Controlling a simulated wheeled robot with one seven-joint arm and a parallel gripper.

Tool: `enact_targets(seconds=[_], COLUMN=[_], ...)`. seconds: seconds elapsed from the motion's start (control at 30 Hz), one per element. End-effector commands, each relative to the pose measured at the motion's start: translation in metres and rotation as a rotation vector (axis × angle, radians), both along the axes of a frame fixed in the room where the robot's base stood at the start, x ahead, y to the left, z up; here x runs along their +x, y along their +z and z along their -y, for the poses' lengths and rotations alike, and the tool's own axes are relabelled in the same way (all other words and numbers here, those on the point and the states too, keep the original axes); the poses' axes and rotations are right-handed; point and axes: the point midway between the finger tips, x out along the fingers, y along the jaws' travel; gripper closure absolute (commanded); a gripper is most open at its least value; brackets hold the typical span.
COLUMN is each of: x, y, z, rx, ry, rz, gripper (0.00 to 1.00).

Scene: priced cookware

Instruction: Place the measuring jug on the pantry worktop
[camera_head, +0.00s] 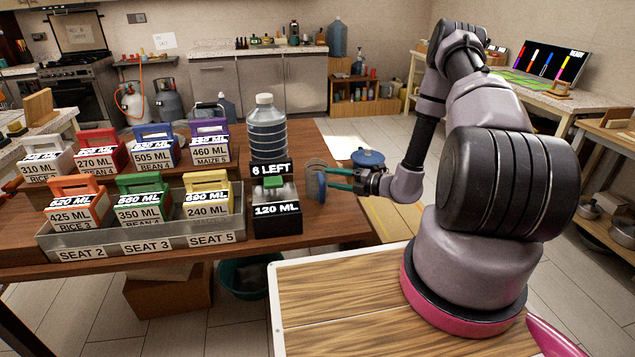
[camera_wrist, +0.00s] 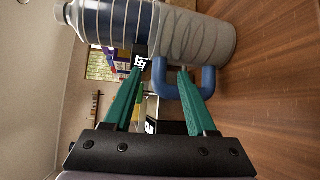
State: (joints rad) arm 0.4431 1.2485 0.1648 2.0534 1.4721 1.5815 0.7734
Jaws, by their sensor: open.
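The measuring jug (camera_head: 312,168) stands on the brown table, to the right of the large clear bottle (camera_head: 266,135). It is see-through grey with a blue handle facing my gripper (camera_head: 328,180). In the wrist view the jug (camera_wrist: 205,38) lies across the top, its blue handle (camera_wrist: 187,97) by my fingers. My gripper (camera_wrist: 160,72) is open; its green fingers reach to either side of the handle's near part. I cannot tell whether they touch it. Which surface is the pantry worktop is not labelled; a pale counter (camera_head: 295,51) runs along the back wall.
Several priced containers stand in a grey tray (camera_head: 140,238) and on a wooden rack at left. A black "120 ML" box (camera_head: 277,222) stands in front of the bottle. A white sheet (camera_head: 343,146) lies behind the jug. Gas cylinders (camera_head: 170,100) stand by the back wall.

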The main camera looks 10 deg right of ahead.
Motion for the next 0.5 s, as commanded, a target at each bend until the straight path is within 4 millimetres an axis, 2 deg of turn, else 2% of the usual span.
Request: enact_targets(seconds=[0.03, 0.2, 0.47, 0.5], x=[0.004, 0.017, 0.018, 0.018], y=[-0.001, -0.004, -0.004, -0.004], z=[-0.008, -0.021, -0.023, -0.023], rx=[0.000, -0.001, -0.001, -0.001], ry=[0.003, 0.002, 0.001, 0.001], rz=[0.001, 0.000, 0.001, 0.001], gripper=[0.43, 0.43, 0.43, 0.54])
